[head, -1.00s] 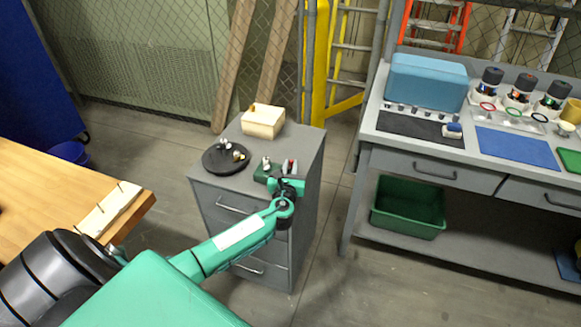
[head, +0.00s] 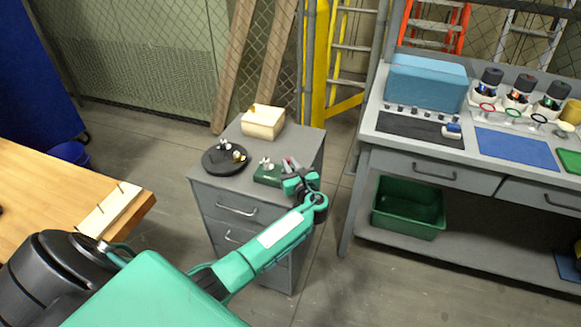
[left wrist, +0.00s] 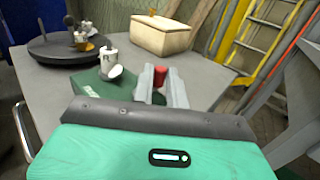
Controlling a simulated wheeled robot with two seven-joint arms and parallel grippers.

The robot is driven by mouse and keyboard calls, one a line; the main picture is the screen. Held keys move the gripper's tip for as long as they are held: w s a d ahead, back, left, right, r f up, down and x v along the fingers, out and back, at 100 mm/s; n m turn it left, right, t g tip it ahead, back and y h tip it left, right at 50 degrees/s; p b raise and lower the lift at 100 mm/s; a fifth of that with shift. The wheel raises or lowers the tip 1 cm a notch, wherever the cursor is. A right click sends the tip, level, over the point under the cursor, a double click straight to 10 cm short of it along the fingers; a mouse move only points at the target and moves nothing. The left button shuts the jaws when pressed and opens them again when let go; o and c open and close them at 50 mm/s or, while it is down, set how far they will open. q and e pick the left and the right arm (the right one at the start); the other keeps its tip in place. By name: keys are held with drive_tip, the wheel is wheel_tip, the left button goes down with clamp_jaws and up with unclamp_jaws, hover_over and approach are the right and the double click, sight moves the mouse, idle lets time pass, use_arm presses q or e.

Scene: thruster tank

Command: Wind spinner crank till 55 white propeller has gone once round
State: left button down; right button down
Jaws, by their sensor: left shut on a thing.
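The spinner is a small green block (head: 267,176) at the front right of the grey cabinet top. A white and silver part (head: 267,163), apparently the propeller, stands on it; any number on it is too small to read. In the left wrist view this part (left wrist: 112,62) is left of my fingers. My left gripper (head: 289,166) is at the block's right side. In the left wrist view its two grey fingers are shut on a red crank knob (left wrist: 159,79). The rest of the crank is hidden. My right gripper is out of view.
A round black stand (head: 213,165) with small white and brass parts is left of the spinner. A cream box (head: 263,123) sits at the back of the cabinet top. A grey workbench (head: 372,147) stands to the right.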

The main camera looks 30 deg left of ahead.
use_arm(q)
drive_tip(key=shift+w+a+n+g+y, duration=0.1)
drive_tip(key=shift+n+g+y, duration=0.6)
drive_tip(key=shift+g, duration=0.4)
drive_tip(key=shift+n+g, duration=0.3)
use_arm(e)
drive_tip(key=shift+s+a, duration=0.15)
